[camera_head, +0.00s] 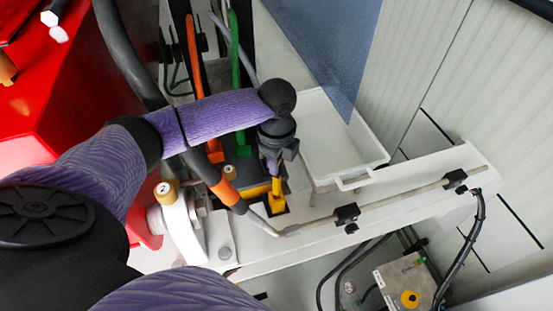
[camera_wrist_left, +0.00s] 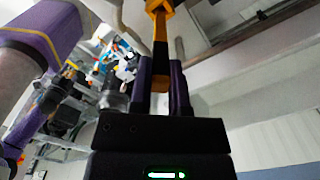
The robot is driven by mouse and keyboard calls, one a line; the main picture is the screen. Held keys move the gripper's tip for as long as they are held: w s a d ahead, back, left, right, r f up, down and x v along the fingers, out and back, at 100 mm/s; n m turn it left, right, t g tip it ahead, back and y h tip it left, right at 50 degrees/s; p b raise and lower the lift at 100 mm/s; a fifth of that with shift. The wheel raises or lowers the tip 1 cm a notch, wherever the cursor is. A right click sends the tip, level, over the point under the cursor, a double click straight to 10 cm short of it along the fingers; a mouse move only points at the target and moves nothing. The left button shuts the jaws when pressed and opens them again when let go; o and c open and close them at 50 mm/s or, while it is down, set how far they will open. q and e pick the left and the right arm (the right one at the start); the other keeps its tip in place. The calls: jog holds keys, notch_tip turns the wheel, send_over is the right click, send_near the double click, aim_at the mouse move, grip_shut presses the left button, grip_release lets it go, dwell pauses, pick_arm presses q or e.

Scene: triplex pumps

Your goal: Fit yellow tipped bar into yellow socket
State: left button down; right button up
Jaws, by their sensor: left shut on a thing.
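My left gripper (camera_head: 274,165) points down over the pump base in the head view and is shut on the yellow tipped bar. In the left wrist view the bar (camera_wrist_left: 160,52) runs out between the two fingers (camera_wrist_left: 160,80), with yellow-orange and dark parts. A yellow piece (camera_head: 277,188) shows just below the gripper in the head view. Its foot lies in or over a dark opening in the white bench; I cannot tell bar from socket there, nor whether the bar is seated. My forearm and gripper hide part of the bar. My right gripper is not in view.
An orange bar (camera_head: 193,45) and a green bar (camera_head: 235,45) stand left of the gripper. A white tray (camera_head: 345,181) is close on the right. A grey rail (camera_head: 400,198) runs along the white bench. A red machine (camera_head: 90,70) fills the upper left.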

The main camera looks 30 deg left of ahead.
pick_arm(q)
jog(key=shift+f, duration=0.45)
jog(key=c, duration=0.6)
grip_release()
notch_tip(320, 180, up, 13)
jog(key=shift+r, duration=0.1)
